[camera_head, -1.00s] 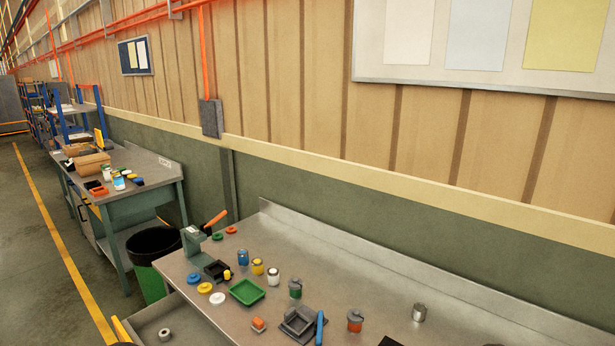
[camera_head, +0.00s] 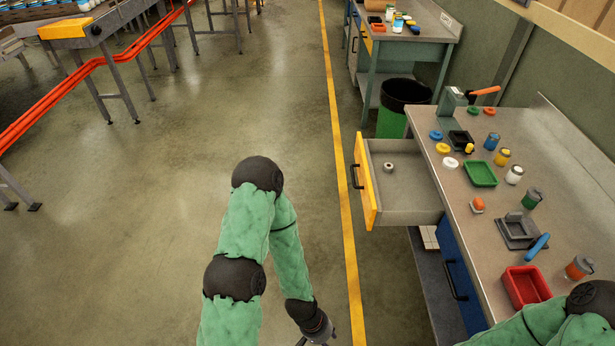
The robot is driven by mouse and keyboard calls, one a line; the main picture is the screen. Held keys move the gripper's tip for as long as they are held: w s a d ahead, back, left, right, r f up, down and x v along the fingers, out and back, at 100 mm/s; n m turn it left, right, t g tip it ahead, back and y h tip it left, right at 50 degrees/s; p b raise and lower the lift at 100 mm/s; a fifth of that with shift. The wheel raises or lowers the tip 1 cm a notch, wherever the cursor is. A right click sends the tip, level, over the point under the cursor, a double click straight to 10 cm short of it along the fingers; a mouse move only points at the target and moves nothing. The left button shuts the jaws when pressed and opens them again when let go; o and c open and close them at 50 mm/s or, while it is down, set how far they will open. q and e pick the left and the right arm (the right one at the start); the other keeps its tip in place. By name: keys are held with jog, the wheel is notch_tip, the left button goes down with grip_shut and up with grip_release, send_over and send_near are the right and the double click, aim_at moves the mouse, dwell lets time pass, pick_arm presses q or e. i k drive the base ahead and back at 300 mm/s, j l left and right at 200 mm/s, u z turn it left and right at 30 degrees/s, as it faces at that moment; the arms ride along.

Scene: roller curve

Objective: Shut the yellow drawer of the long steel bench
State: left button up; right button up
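The yellow drawer (camera_head: 366,182) of the long steel bench (camera_head: 541,178) stands open in the head view, pulled out to the left. Its yellow front with a dark handle (camera_head: 355,176) faces left, and its grey inside holds a small metal ring or nut (camera_head: 388,167). My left arm hangs in the lower middle. My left gripper (camera_head: 319,339) is at the bottom edge, mostly cut off, below and left of the drawer and apart from it; its fingers cannot be made out. My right arm shows at the lower right over the bench, with its gripper out of view.
A blue drawer or door (camera_head: 457,278) is below the benchtop. The top holds a green tray (camera_head: 480,173), a red bin (camera_head: 526,287) and several jars and lids. A green bin (camera_head: 391,122) stands beyond the drawer. The floor left of the drawer is clear.

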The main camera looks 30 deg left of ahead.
aim_at(407, 195)
jog(key=j+u, duration=0.15)
jog(key=u, duration=0.25)
jog(key=z, duration=0.4)
jog(key=i+j+z, duration=0.75)
jog(key=i+j, duration=0.15)
jog(key=j, duration=0.15)
jog(key=i+j, duration=0.4)
jog(key=j, duration=0.2)
